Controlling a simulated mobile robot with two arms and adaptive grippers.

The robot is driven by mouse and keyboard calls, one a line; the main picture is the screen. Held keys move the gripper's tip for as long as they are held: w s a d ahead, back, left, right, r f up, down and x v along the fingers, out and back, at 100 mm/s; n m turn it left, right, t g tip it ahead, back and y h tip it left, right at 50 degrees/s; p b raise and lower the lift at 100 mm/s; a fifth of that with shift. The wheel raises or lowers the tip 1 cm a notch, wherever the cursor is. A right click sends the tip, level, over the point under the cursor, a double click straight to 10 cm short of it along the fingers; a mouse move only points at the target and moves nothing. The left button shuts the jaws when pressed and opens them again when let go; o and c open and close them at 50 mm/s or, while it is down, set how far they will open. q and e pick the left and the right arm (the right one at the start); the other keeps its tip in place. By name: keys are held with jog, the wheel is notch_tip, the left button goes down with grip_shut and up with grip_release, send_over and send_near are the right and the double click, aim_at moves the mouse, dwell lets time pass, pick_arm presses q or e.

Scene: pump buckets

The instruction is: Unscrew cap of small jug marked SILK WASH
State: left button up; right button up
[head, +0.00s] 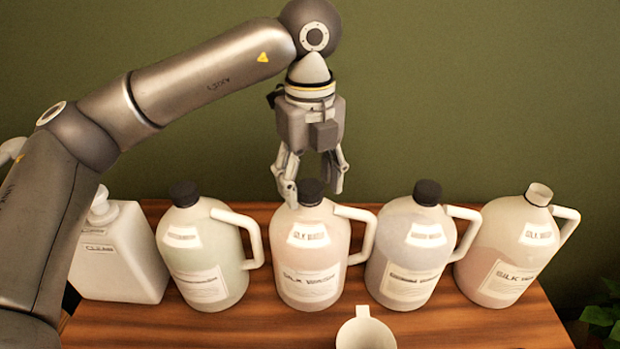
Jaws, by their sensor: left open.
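A small jug (309,260) with pinkish contents stands in the middle of the row. Its front label seems to read SILK WASH, though the print is blurred. Its black cap (311,191) is on its neck, and its handle points right. My left gripper (314,188) points down over this jug, open, with one finger on each side of the cap; I cannot tell whether they touch it. Another jug (507,255) at the far right also bears a SILK label and has pinkish contents. Its pale top (538,194) has no black cap. My right gripper is out of view.
A greenish jug (207,255) and a greyish jug (409,250), both black-capped, flank the middle jug closely. A white pump bottle (116,262) stands at the left. A white cup-like vessel (366,333) is at the front of the wooden table (450,329). A green wall is behind.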

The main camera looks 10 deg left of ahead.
pick_arm(q)
jog(key=m, duration=0.3)
jog(key=shift+m, duration=0.4)
jog(key=m, duration=0.7)
jog(key=shift+b, duration=0.3)
jog(key=m, duration=0.4)
jog(key=c, duration=1.1)
jog(key=shift+c, duration=0.2)
jog(key=shift+f, duration=0.1)
